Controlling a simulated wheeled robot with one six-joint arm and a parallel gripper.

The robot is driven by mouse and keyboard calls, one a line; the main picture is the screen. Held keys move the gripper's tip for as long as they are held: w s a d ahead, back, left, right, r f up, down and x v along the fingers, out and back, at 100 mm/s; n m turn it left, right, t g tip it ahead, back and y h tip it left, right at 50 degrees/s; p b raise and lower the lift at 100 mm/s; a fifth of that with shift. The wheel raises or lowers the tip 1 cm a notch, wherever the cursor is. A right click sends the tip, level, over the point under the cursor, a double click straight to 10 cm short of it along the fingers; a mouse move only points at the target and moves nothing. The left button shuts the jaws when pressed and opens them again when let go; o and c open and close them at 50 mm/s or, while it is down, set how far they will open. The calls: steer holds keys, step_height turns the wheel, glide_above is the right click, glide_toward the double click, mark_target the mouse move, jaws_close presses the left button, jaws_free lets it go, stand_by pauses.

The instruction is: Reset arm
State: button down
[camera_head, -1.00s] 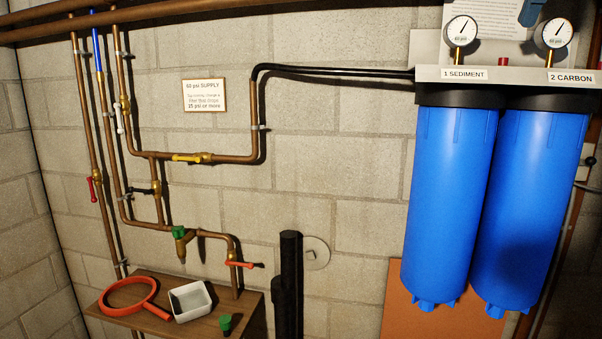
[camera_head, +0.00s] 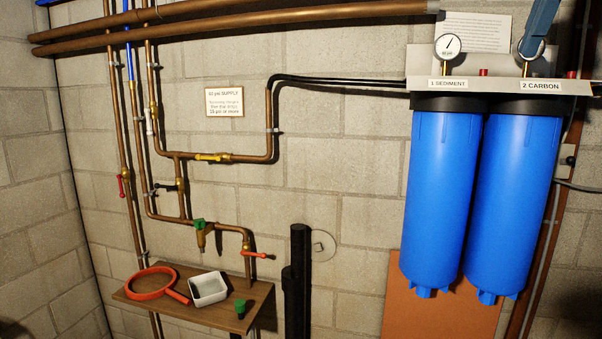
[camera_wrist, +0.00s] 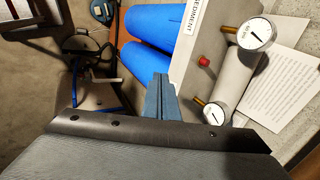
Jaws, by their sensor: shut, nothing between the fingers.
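My gripper (camera_wrist: 162,98) shows in the wrist view as blue-grey fingers, pressed together and empty. They lie in front of the filter bracket and do not clearly touch anything. In the head view a blue-grey piece of my arm or gripper (camera_head: 540,32) hangs at the top right, partly covering the carbon gauge (camera_head: 524,53). Two blue filter housings (camera_head: 436,200) (camera_head: 513,205) hang under the bracket (camera_head: 480,85). The wrist view also shows the blue housings (camera_wrist: 150,62) and the pressure gauges (camera_wrist: 257,33) (camera_wrist: 214,115).
Copper pipes (camera_head: 180,205) with coloured valve handles run along the block wall at left. A wooden shelf (camera_head: 225,318) holds a red ring wrench (camera_head: 152,283), a white tray (camera_head: 208,289) and a green piece (camera_head: 240,309). A black vertical pipe (camera_head: 300,280) stands beside it.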

steer(key=w+a+f+n+g+b, duration=0.1)
steer(key=w+a+f+n+b, duration=0.2)
steer(key=f, duration=1)
steer(key=w+a+f+n+g+y+b, duration=0.1)
steer(key=a+f+n, duration=0.3)
steer(key=f, duration=0.9)
steer(key=w+a+f+n+g+b, duration=0.1)
steer(key=a+f+n+b, duration=0.2)
steer(key=f, duration=1)
steer(key=s+a+f+n+b, duration=0.1)
steer(key=s+a+f+n, duration=0.2)
steer(key=f, duration=0.6)
steer(key=s+a+f+n+g+b, duration=0.1)
steer(key=s+a+f+n, duration=0.2)
steer(key=f, duration=0.7)
steer(key=s+a+f+n+g+b, duration=0.1)
steer(key=s+a+f+n, duration=0.3)
steer(key=s+f, duration=0.5)
steer(key=shift+s+a+f+b, duration=0.35)
steer(key=shift+a+f, duration=0.2)
steer(key=shift+a, duration=0.55)
steer(key=shift+w+d, duration=0.1)
